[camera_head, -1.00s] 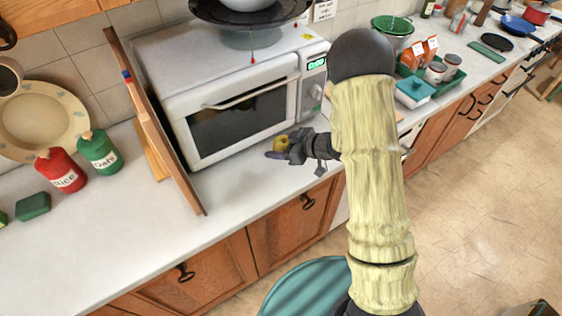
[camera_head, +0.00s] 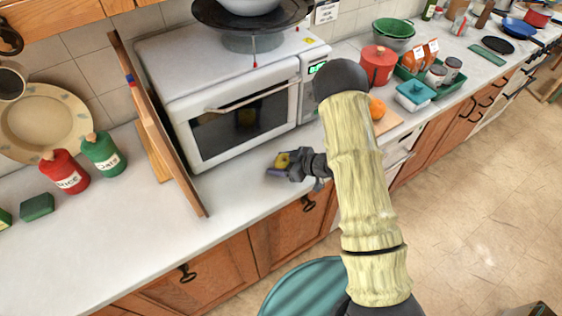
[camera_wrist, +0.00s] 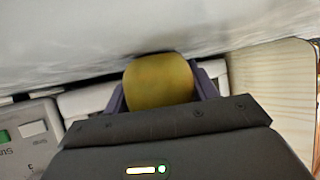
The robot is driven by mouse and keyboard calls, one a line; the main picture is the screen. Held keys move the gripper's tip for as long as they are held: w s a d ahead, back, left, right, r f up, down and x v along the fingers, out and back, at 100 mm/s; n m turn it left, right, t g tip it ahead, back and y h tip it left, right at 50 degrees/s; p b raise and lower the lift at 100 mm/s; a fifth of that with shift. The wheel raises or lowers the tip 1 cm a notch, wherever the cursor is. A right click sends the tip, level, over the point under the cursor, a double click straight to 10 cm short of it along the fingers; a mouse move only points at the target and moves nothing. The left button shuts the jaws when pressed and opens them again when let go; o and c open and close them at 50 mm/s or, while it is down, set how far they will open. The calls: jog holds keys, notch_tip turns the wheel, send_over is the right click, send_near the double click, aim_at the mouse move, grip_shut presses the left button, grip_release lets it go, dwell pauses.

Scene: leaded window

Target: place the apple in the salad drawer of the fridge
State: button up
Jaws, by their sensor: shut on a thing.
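The apple (camera_wrist: 158,80), yellow-green, sits between the two purple fingers of my gripper (camera_wrist: 162,85) in the wrist view. In the head view the apple (camera_head: 282,160) is small at the tip of my gripper (camera_head: 280,165), in front of the white microwave oven and over the counter's front part. My gripper is shut on the apple. I cannot tell exactly how high it is above the counter. No fridge or salad drawer can be made out in these views.
The microwave (camera_head: 240,128) stands behind the gripper, with a wooden board (camera_head: 160,135) upright at its left. A red pot (camera_head: 378,66), an orange (camera_head: 377,108) on a cutting board and a teal container (camera_head: 416,94) lie to the right. Bare counter (camera_head: 235,192) surrounds the gripper.

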jog(key=shift+f, duration=0.1)
jog(key=o, duration=1.1)
jog(key=shift+c, duration=0.2)
jog(key=shift+r, duration=0.2)
jog(key=b+v, duration=0.2)
jog(key=v, duration=1)
jog(key=shift+s+f, duration=0.1)
